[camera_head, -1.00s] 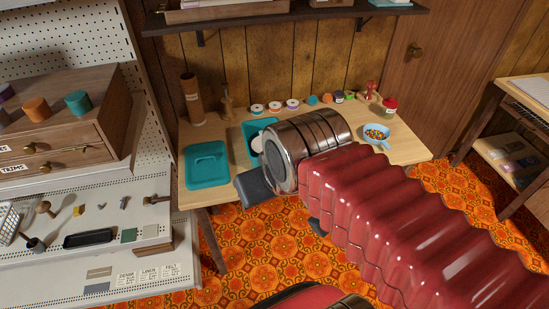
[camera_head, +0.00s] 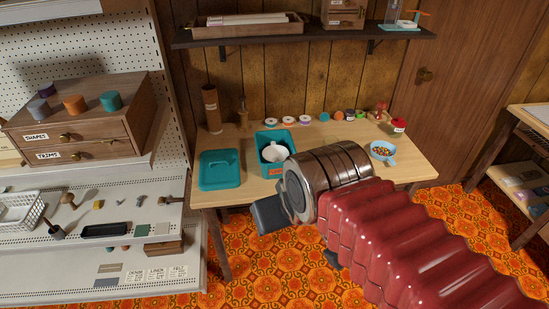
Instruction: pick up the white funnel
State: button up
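A white, rounded piece that looks like the white funnel (camera_head: 275,153) sits inside an open teal bin (camera_head: 263,139) on the wooden table. Its lower part is hidden by the bin's front wall. My gripper (camera_head: 301,238) is in front of the table's front edge, below and to the right of the bin in the picture. One grey finger shows at left and a small dark part of the other shows at lower right, set well apart. Nothing shows between them, so it looks open and empty. It is apart from the funnel.
A teal lid (camera_head: 220,170) lies left of the bin. A brown cylinder (camera_head: 211,108) stands behind it. Spools and small jars line the table's back. A blue cup (camera_head: 383,151) of colourful bits is at right. A shelf (camera_head: 300,39) hangs above the table.

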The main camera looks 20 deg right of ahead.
aim_at(273, 153)
jog(key=z, duration=0.5)
jog(key=i, duration=1)
jog(key=z, duration=0.5)
jog(key=k, duration=0.35)
jog(key=u, duration=0.25)
